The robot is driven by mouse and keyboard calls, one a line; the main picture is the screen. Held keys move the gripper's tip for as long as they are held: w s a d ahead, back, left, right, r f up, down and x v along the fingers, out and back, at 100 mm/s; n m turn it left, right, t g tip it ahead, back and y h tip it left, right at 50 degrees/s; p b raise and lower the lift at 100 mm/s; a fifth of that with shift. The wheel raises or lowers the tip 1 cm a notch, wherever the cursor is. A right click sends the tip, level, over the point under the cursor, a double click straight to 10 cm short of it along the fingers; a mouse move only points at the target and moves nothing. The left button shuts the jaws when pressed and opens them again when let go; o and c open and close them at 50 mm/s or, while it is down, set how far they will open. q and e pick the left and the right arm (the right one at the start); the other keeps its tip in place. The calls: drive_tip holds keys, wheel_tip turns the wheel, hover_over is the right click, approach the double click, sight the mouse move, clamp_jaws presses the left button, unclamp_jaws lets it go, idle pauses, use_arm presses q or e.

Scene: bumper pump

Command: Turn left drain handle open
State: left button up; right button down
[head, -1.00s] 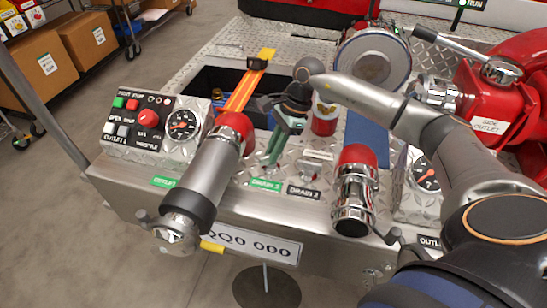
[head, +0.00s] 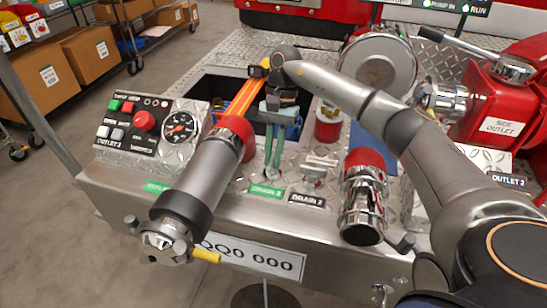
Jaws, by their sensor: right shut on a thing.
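The left drain handle (head: 269,175) is a small lever on the diamond-plate panel, just above the green DRAIN 1 label (head: 266,191). My right gripper (head: 273,160) reaches down to it from behind, its slim green fingers pointing at the panel. The fingers are shut on the handle and cover most of it, so its exact angle is hard to tell. The silver DRAIN 2 handle (head: 315,170) sits apart to the right, above its black label (head: 306,199). My left gripper is out of view.
A red-and-grey nozzle (head: 203,180) leans close on the left, and a chrome outlet (head: 362,195) with a red collar stands on the right. A gauge and button panel (head: 148,127) is at the left. An open recess with orange straps (head: 241,97) lies behind.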

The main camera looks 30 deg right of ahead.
drive_tip(key=shift+n, duration=0.4)
drive_tip(key=c, duration=0.9)
unclamp_jaws()
drive_tip(key=shift+w+d+r, duration=0.1)
drive_tip(key=shift+w+r, duration=0.05)
drive_tip(key=shift+r, duration=0.15)
drive_tip(key=shift+p+v, duration=1.5)
drive_tip(key=shift+v, duration=4.4)
drive_tip(key=shift+r, duration=0.1)
